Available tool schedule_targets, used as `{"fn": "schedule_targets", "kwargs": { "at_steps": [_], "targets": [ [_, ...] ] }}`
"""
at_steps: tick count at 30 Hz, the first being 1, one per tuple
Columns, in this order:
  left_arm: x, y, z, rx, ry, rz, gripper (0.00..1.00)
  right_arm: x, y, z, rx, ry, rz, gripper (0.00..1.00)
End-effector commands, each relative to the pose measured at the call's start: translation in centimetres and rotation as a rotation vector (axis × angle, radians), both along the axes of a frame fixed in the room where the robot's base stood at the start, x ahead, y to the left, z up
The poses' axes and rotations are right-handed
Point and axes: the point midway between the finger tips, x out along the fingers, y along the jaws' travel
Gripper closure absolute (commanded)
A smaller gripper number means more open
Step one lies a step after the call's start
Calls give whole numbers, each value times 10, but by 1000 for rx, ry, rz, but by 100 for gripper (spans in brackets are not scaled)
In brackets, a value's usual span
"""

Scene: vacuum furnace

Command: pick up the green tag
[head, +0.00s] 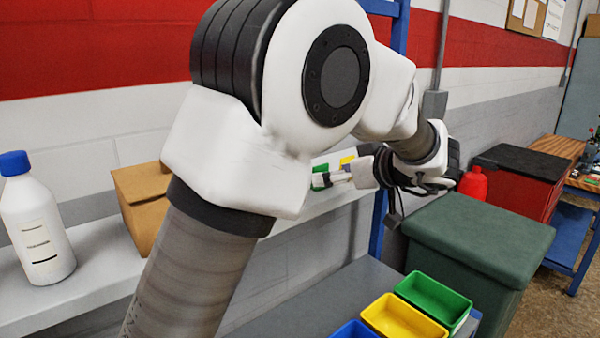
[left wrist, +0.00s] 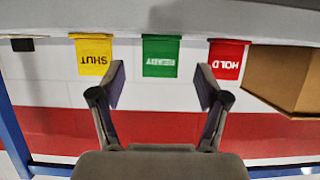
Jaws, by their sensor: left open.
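In the head view the green tag (head: 321,169) and yellow tag (head: 347,160) show small near my left gripper (head: 332,179); my arm hides the red tag.
A cardboard box (head: 143,200) and a white bottle with blue cap (head: 38,225) stand on the shelf (head: 100,285). Below are green (head: 434,298), yellow (head: 402,318) and blue (head: 354,330) bins.

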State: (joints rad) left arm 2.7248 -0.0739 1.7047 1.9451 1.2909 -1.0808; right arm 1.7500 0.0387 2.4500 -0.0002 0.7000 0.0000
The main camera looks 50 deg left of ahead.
Motion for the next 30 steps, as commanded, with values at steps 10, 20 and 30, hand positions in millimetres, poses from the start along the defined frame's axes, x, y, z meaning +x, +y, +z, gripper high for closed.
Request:
{"fn": "schedule_targets", "kwargs": {
  "at_steps": [10, 20, 30],
  "targets": [
    [2, 51, -21, -5, 4, 2, 25, 0, 0, 22, 0, 0, -2, 23],
    [4, 62, -28, 0, 1, -1, 32, 0, 0, 23, 0, 0, -1, 23],
    [4, 62, -28, 0, 1, 0, 73, 0, 0, 22, 0, 0, -1, 23]
  ]
}}
